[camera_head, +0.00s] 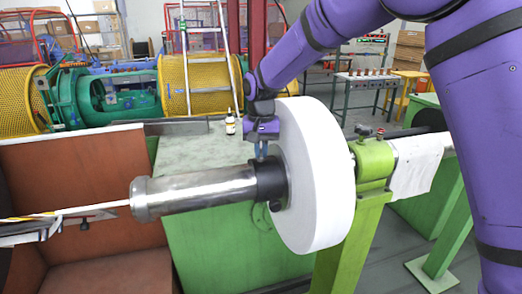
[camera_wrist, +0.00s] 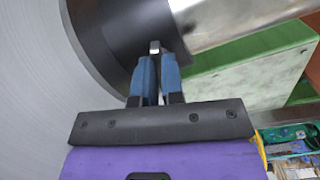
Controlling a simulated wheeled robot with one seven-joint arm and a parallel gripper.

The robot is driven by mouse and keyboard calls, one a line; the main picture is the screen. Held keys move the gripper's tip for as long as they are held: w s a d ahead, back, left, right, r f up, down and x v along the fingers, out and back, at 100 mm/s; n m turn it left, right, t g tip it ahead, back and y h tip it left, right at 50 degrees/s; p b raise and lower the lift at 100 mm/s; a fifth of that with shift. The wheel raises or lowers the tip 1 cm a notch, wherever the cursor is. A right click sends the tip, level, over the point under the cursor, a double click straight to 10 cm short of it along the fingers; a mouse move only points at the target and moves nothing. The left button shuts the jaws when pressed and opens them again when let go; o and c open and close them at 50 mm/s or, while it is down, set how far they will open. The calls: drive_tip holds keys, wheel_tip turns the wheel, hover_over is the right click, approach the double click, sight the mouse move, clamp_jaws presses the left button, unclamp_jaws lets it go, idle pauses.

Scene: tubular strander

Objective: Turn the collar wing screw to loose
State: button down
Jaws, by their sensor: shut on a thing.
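The black collar (camera_head: 269,180) sits around the steel shaft (camera_head: 200,190), against the white reel (camera_head: 322,180). In the wrist view the collar (camera_wrist: 120,45) fills the upper middle. A small silvery piece of the wing screw (camera_wrist: 154,46) shows at the collar's edge, between my fingertips. My gripper (camera_head: 262,155) reaches down onto the collar's top from above. In the wrist view my gripper (camera_wrist: 157,62) has its blue fingers close together, shut on the wing screw. Most of the screw is hidden by the fingers, so its turn angle cannot be told.
A dark knob (camera_head: 275,206) sticks out low on the collar's side. A green bearing stand (camera_head: 372,165) holds the shaft right of the reel. A small bottle (camera_head: 230,122) stands on the green bench (camera_head: 190,150) behind. The space above the shaft's left part is clear.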

sight(261, 151)
drive_tip(key=shift+r+n, duration=0.1)
drive_tip(key=shift+n, duration=0.4)
drive_tip(key=c, duration=1.2)
unclamp_jaws()
drive_tip(key=shift+c, duration=0.2)
wheel_tip(261, 151, up, 11)
